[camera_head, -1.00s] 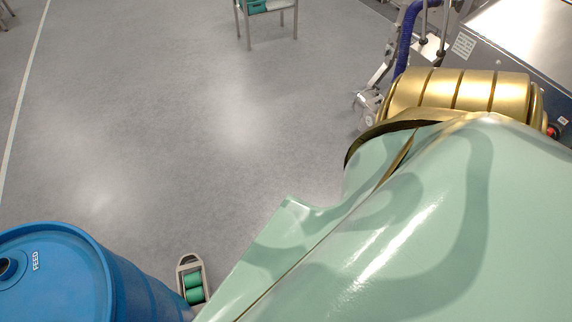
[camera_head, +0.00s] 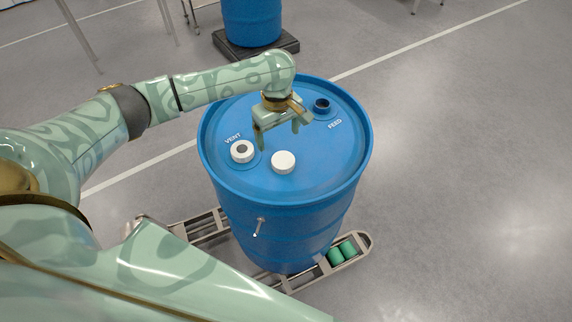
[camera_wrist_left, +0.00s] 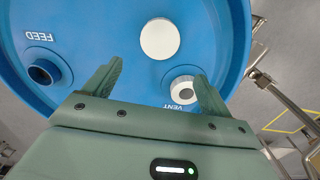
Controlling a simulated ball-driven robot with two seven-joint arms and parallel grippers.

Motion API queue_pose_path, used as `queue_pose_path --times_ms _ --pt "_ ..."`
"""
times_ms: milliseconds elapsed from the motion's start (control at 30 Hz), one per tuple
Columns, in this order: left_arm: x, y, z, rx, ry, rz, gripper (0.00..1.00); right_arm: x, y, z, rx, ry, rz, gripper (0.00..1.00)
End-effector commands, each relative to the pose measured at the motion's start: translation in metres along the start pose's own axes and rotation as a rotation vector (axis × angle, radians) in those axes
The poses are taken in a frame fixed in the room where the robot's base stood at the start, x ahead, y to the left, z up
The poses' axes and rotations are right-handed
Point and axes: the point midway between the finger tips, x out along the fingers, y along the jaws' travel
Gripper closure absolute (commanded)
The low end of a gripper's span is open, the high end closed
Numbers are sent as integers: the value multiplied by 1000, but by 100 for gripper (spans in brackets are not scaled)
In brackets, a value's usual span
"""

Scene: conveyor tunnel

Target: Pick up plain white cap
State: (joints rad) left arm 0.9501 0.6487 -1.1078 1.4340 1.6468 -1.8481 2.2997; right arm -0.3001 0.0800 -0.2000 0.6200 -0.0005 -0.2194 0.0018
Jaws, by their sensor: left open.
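The plain white cap (camera_head: 283,162) lies on the blue drum's lid (camera_head: 290,112), near the front rim. In the left wrist view the plain white cap (camera_wrist_left: 160,39) shows as a flat white disc beyond the fingertips. A second white cap with a grey centre (camera_head: 242,151) sits at the VENT mark; it also shows in the left wrist view (camera_wrist_left: 184,90). The FEED opening (camera_head: 322,106) is uncovered. My left gripper (camera_head: 279,136) is open and empty above the lid, behind the plain cap, its fingers pointing down. My right gripper is not in view.
The blue drum (camera_head: 285,220) stands on a metal frame with green rollers (camera_head: 343,253). Another blue drum (camera_head: 251,22) stands on a dark pallet (camera_head: 256,48) behind. Open grey floor (camera_head: 470,190) lies to the right.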

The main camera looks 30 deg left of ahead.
Motion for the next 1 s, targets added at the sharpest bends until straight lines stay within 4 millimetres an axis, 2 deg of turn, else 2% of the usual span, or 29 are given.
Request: queue_pose_path --times_ms 33,100,367,633,867,900,1000 --pt "16 0 0 0 -2 -2 16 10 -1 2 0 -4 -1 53" --pt "27 0 0 0 -2 -2 16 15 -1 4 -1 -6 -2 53" --pt "43 1 2 1 -1 1 16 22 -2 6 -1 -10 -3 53" --pt "87 3 10 1 -1 -2 16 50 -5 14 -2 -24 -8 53" --pt "87 4 10 2 2 3 16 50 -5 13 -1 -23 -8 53" --pt "87 4 10 2 2 2 19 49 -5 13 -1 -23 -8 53" --pt "87 4 10 2 2 2 47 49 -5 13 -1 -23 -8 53"
